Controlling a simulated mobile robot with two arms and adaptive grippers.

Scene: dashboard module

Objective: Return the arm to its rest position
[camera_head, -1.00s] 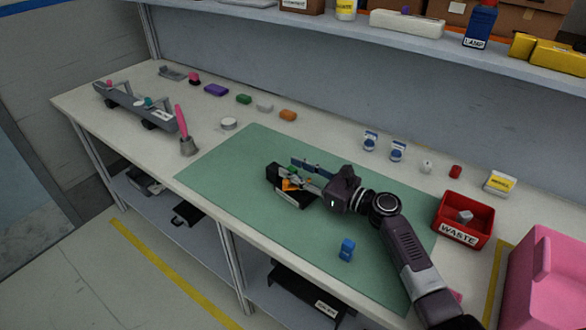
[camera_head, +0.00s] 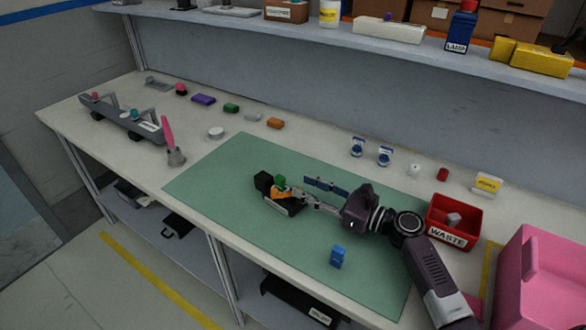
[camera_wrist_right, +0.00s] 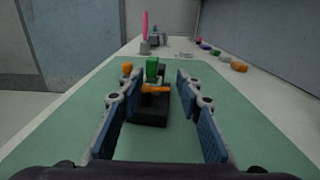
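The dashboard module (camera_head: 283,203), a dark block with a green piece (camera_head: 280,181) and an orange piece (camera_head: 281,193) on top, rests on the green mat (camera_head: 225,170). It also shows in the right wrist view (camera_wrist_right: 150,112), beyond and between the fingertips. My right gripper (camera_head: 320,194) is open and empty, just to the right of the module and low over the mat. In the right wrist view its two blue-padded fingers (camera_wrist_right: 152,100) stand wide apart with nothing between the pads near the palm. My left gripper is out of view.
A blue block (camera_head: 337,257) lies on the mat in front of my right arm. A red waste bin (camera_head: 453,221) and a pink crate (camera_head: 545,275) stand at the right. A shelf (camera_head: 300,30) runs above the table's back. The mat's left part is clear.

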